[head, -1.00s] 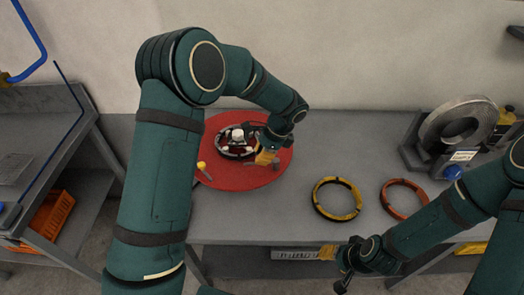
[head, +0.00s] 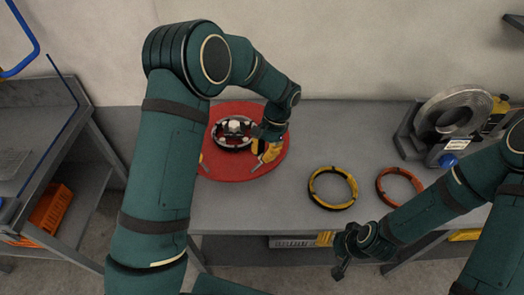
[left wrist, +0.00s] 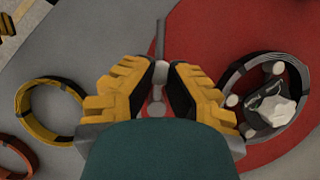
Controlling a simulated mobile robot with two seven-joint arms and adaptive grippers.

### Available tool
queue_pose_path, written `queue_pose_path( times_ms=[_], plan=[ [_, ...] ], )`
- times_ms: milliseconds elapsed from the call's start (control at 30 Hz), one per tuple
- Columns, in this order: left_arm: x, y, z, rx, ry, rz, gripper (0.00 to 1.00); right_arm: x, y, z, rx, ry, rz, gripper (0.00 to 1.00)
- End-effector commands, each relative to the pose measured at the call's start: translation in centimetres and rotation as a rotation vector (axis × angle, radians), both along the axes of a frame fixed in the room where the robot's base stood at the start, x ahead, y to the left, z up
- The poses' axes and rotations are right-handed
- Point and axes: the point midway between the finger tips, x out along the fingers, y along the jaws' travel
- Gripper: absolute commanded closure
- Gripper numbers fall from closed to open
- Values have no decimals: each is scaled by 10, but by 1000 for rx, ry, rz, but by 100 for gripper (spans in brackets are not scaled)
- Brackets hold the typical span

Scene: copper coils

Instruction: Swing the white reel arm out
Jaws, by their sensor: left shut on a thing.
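My left gripper (head: 266,154) is over the right part of the red round plate (head: 226,173). In the left wrist view its yellow fingers (left wrist: 160,85) are shut on a small pale arm with rounded knobs (left wrist: 160,72), which I take as the white reel arm; a thin grey rod extends beyond it. The dark ring-shaped reel (head: 235,146) with white pieces and a white hub lies beside the gripper on the plate; it shows at right in the wrist view (left wrist: 235,75).
A yellow-black coil (head: 315,184) and an orange coil (head: 382,185) lie on the grey bench (head: 300,215), right of the plate. A machine with a large grey ring (head: 425,120) stands at the bench's right. An orange crate (head: 50,208) is on the left shelf.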

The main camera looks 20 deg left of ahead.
Motion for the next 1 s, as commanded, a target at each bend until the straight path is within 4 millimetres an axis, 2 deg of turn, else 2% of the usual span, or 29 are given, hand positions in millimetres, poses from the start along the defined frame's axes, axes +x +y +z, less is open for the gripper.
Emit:
queue_pose_path(
  times_ms=[33,567,600,700,1000],
  plan=[
    [-4,1,-5,3,13,11,100,0,0,0,0,0,0,53],
    [-5,-1,-5,2,14,35,100,0,0,0,0,0,0,53],
    [-5,-1,-5,2,14,35,78,0,0,0,0,0,0,53],
    [-4,-1,-5,1,12,33,46,0,0,0,0,0,0,53],
    [-2,-1,-1,0,4,32,46,0,0,0,0,0,0,53]
  ],
)
